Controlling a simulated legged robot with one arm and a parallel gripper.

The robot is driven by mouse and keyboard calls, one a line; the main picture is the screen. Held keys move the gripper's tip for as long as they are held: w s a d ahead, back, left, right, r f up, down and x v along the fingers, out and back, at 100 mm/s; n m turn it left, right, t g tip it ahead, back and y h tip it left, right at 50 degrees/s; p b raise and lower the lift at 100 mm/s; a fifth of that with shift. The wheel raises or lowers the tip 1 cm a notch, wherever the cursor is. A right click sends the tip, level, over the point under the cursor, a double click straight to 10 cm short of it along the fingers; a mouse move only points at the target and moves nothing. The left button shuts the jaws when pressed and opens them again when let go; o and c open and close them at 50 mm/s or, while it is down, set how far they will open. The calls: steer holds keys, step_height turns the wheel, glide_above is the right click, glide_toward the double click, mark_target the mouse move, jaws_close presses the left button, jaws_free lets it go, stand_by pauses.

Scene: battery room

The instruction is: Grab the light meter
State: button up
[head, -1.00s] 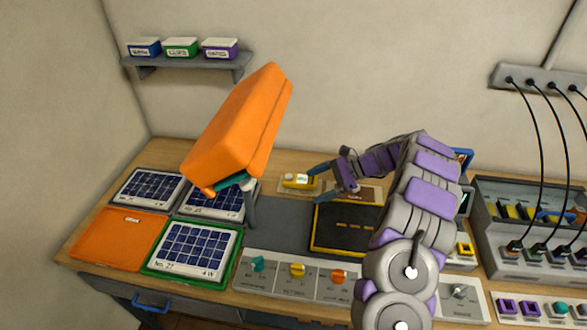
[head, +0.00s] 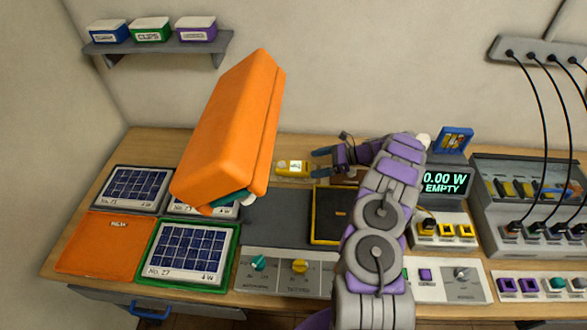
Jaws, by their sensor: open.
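The light meter looks to be the small yellow device with a pale face (head: 293,168), lying near the back of the wooden bench, left of my arm. My gripper (head: 321,161) is open and empty, its two dark teal fingers pointing left toward the meter. In the picture the fingertips are just right of the meter's right end, with a small gap. I cannot tell exactly how high the fingers are above the bench.
A large orange lamp-like box (head: 228,130) stands close left of the meter. Solar panels (head: 187,252) lie at the left. A black yellow-edged tray (head: 328,215) sits in front of my gripper. A power display (head: 445,183) and a cabled unit (head: 520,195) are at the right.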

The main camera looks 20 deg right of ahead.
mark_target(301, 166)
steer(key=x, duration=0.5)
steer(key=b+x, duration=0.1)
steer(key=shift+w+a+f, duration=0.2)
steer(key=shift+w+f, duration=0.05)
steer(key=shift+f, duration=0.1)
steer(key=shift+w+a, duration=0.2)
steer(key=shift+a, duration=0.25)
steer(key=shift+c, duration=0.2)
steer(key=shift+f, duration=0.1)
steer(key=c, duration=1.1)
